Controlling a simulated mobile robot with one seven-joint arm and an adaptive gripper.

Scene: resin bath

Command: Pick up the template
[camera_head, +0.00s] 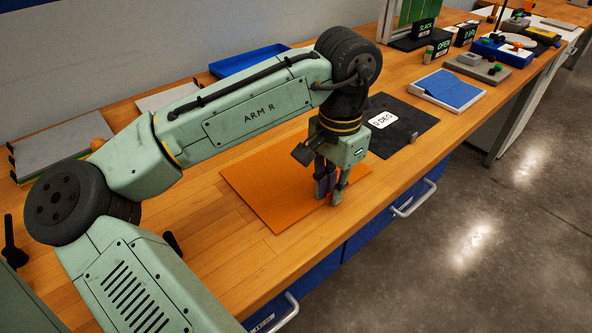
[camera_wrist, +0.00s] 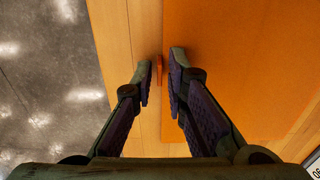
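A flat orange sheet (camera_head: 270,198) lies on the wooden bench; it looks like the template, though no label on it shows. It fills the right of the wrist view (camera_wrist: 245,60). A small upright orange-red tab (camera_wrist: 159,68) stands at its near edge. My gripper (camera_head: 329,197) points down over that edge. In the wrist view my gripper (camera_wrist: 160,77) is open, with one finger on each side of the tab and a visible gap to it. The fingers hide most of the tab in the head view.
A black sheet (camera_head: 408,113) marked "0 DEG" with a grey tab (camera_head: 414,137) lies to the right. Beyond it are a blue pad (camera_head: 449,89) and a blue tray (camera_head: 487,47). Another blue tray (camera_head: 248,60) sits behind my arm. Drawer handles (camera_head: 414,199) stick out below the bench edge.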

